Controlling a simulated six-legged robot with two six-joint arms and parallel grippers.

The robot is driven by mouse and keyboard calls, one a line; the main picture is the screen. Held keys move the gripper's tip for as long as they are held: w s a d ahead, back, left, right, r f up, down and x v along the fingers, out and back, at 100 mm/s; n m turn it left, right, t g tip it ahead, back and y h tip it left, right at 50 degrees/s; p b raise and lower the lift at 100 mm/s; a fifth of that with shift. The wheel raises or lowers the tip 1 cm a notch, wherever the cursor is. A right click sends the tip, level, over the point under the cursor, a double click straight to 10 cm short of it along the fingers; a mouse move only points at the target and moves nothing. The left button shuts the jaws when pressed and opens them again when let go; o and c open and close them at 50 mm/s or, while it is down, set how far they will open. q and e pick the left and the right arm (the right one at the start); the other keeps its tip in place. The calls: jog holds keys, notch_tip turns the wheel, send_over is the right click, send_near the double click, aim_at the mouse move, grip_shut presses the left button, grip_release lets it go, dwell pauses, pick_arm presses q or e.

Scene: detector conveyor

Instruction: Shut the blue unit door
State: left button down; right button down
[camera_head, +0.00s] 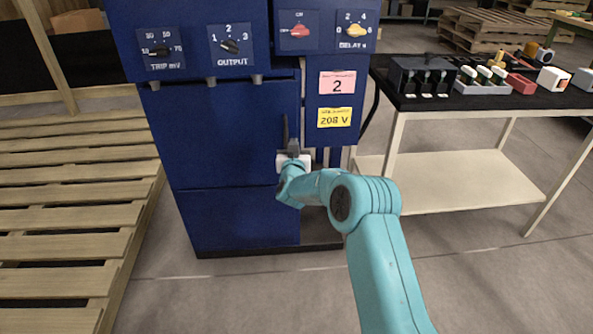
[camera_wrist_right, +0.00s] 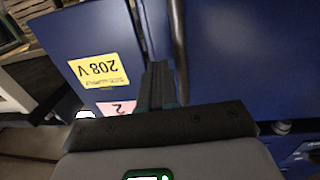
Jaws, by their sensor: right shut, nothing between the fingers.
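The blue unit (camera_head: 189,221) stands in the centre of the head view. Its wide blue door (camera_head: 222,125) sits below the knob row; it also fills the right of the right wrist view (camera_wrist_right: 245,55). The door looks nearly in line with the front, but I cannot tell whether it is fully shut. A dark vertical handle (camera_head: 285,130) is near the door's right edge and shows as a bar in the wrist view (camera_wrist_right: 179,45). My right gripper (camera_head: 293,147) is shut and empty, its fingertips (camera_wrist_right: 158,80) beside the handle; contact is unclear. My left gripper is out of view.
Pink "2" (camera_head: 337,82) and yellow "208 V" (camera_head: 334,117) labels mark the unit's right panel. A table (camera_head: 455,98) with switch boxes and small parts stands at right. Wooden pallets (camera_head: 75,190) lie at left. The floor in front is clear.

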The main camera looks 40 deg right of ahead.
jog(key=p+v, duration=0.1)
jog(key=v, duration=0.8)
jog(key=shift+s+p, duration=0.3)
jog(key=shift+s, duration=0.3)
